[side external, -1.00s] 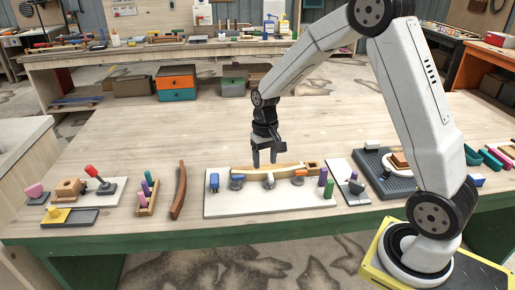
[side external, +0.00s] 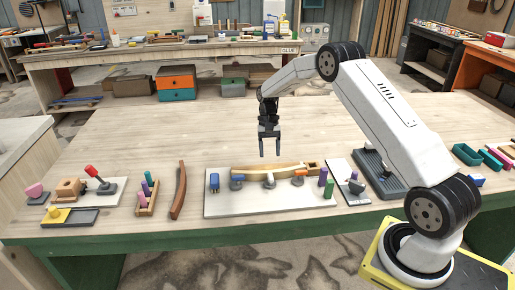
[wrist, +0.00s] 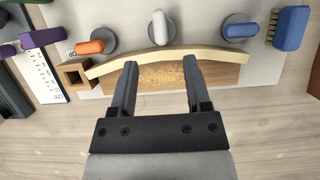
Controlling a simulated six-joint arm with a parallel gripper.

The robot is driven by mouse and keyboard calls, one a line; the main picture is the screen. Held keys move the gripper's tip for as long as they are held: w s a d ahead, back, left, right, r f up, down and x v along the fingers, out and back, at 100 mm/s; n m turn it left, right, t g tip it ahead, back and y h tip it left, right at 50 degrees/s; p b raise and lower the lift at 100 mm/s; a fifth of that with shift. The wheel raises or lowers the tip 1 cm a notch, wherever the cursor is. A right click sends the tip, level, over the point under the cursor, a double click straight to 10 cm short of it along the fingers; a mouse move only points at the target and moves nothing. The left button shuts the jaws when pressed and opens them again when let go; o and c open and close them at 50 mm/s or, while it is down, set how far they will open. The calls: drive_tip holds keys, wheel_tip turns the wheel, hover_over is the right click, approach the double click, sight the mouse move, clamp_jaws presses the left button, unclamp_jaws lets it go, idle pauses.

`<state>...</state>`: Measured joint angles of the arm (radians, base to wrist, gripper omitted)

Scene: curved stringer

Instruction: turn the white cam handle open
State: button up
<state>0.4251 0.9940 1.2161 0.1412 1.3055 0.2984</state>
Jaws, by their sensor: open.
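The white cam handle (wrist: 158,27) stands on a grey round base at the middle of the curved strip's outer side, pointing toward the strip. In the side external view the white handle (side external: 269,179) is small, at the front of the strip. The curved pale wood strip (wrist: 205,52) lies between the handle and my gripper in the wrist view. An orange cam handle (wrist: 90,47) and a blue cam handle (wrist: 241,30) flank the white one, both turned more along the strip. My gripper (side external: 270,153) is open and empty, above and behind the strip; its fingers (wrist: 160,63) point down.
The white board (side external: 230,208) carries the strip and cams. The bench behind is clear.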

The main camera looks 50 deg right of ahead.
sight(271, 175)
drive_tip(key=shift+f, duration=0.1)
drive_tip(key=shift+x, duration=3.8)
drive_tip(key=shift+c, duration=0.2)
clamp_jaws()
